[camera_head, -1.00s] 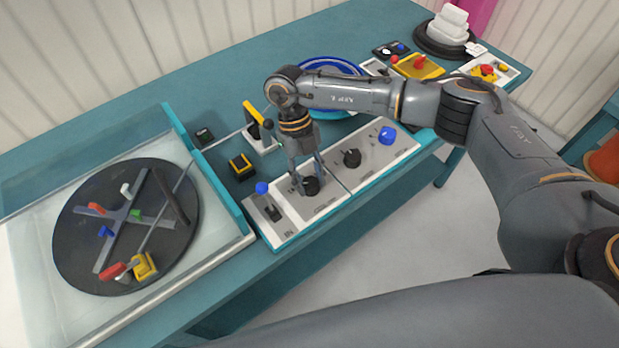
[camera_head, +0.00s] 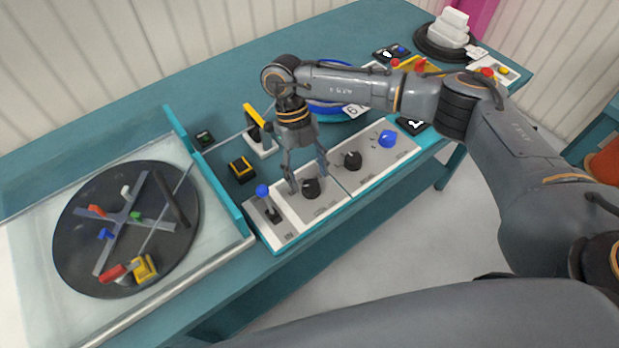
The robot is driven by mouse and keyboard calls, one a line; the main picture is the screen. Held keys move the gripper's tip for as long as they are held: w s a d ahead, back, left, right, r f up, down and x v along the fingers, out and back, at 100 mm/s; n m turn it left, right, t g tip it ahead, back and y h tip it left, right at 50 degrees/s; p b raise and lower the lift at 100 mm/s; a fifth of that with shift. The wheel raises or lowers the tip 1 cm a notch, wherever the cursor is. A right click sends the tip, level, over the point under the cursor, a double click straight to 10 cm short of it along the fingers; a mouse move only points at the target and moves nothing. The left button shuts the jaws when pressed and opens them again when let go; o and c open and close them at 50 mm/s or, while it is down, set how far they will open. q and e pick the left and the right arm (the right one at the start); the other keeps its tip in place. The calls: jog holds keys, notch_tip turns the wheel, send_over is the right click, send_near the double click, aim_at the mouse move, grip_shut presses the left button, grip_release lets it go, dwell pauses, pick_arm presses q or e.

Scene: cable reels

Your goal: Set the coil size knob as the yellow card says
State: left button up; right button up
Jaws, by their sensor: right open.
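A white panel (camera_head: 333,197) with a teal edge runs along the front of the table. It bears a black knob (camera_head: 311,188), a second black knob (camera_head: 352,160) and a blue knob (camera_head: 388,138). The panel's print is too small to read, so I cannot tell which knob is the coil size one. My right gripper (camera_head: 308,180) points down, open, its fingers spread above and around the nearest black knob, with no clear grip on it. I cannot make out a yellow card for certain. My left gripper is out of view.
A lever with a blue ball (camera_head: 263,190) stands at the panel's left end. Behind are a yellow-handled lever (camera_head: 253,115) and a black-and-yellow box (camera_head: 241,168). A black reel disc (camera_head: 75,240) lies at left, a blue reel (camera_head: 345,112) partly behind my arm.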

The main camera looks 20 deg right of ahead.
jog(key=d+v, duration=0.1)
jog(key=v, duration=0.8)
jog(key=shift+a+r, duration=0.3)
jog(key=shift+a, duration=0.2)
